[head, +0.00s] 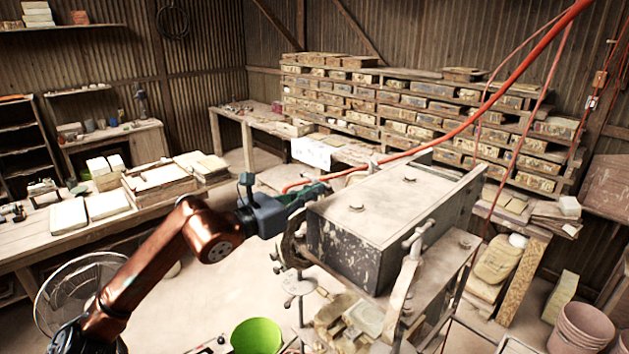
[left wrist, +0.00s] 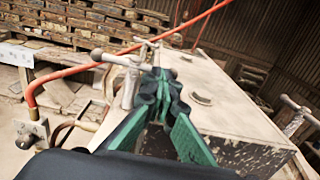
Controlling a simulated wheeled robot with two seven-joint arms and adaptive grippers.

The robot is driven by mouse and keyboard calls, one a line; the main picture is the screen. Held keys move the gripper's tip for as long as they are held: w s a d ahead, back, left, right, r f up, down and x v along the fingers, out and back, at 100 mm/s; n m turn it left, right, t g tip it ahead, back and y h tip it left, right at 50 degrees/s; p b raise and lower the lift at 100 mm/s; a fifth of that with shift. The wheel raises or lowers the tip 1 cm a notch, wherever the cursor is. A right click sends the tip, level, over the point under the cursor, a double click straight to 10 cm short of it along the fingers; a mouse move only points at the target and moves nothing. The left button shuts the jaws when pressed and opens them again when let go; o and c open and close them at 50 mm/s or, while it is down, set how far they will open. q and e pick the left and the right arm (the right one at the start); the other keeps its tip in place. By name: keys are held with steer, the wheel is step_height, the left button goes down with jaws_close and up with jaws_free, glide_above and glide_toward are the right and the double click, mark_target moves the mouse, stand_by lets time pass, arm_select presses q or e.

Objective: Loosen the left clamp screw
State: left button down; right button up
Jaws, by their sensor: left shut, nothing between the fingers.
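The press is a worn dark box with a pale dusty top (head: 385,205), and its top also shows in the left wrist view (left wrist: 215,90). My left gripper (head: 322,188) is over the box's left end, with its green fingers (left wrist: 160,82) shut and empty. In the left wrist view a metal clamp screw with a crossbar handle (left wrist: 127,88) stands just left of the fingertips, seemingly apart from them. In the head view the gripper hides that area. Another clamp screw (head: 415,240) stands at the box's right front side; a similar one shows at the wrist view's right edge (left wrist: 297,118). My right gripper is not visible.
A red hose (head: 440,132) crosses above the box and bends down at its left. A hose fitting (left wrist: 30,135) sits at lower left in the wrist view. A green bucket (head: 257,336) stands below. Shelves of tiles (head: 430,105) line the back wall.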

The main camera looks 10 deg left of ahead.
arm_select(q)
steer(key=shift+s, duration=0.1)
steer(key=shift+s+a+f+b, duration=0.1)
steer(key=shift+s+a+b, duration=0.1)
steer(key=shift+b, duration=0.3)
steer(key=b+v, duration=0.6)
steer(key=v, duration=0.4)
steer(key=shift+s, duration=0.25)
steer(key=shift+a, duration=0.15)
